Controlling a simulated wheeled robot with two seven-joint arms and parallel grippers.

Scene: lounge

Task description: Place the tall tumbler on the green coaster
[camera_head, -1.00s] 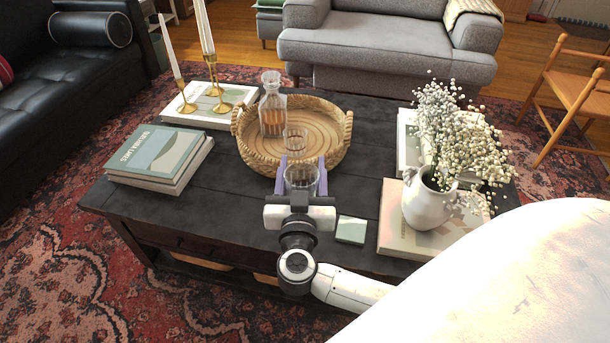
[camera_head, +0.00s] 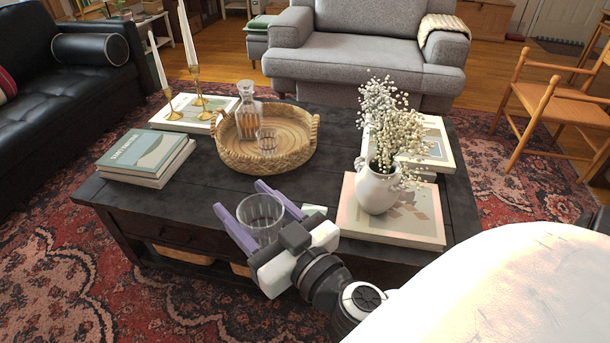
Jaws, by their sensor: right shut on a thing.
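The clear tall tumbler (camera_head: 262,219) is between the two purple fingers of my right gripper (camera_head: 240,197), which is shut on it. The tumbler looks upright and appears held above the table's front part. My left gripper is not in view.
A white flower vase (camera_head: 377,188) stands on a book (camera_head: 415,228) right of the coaster. Stacked books (camera_head: 146,157) lie at left, near candlesticks (camera_head: 198,97).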

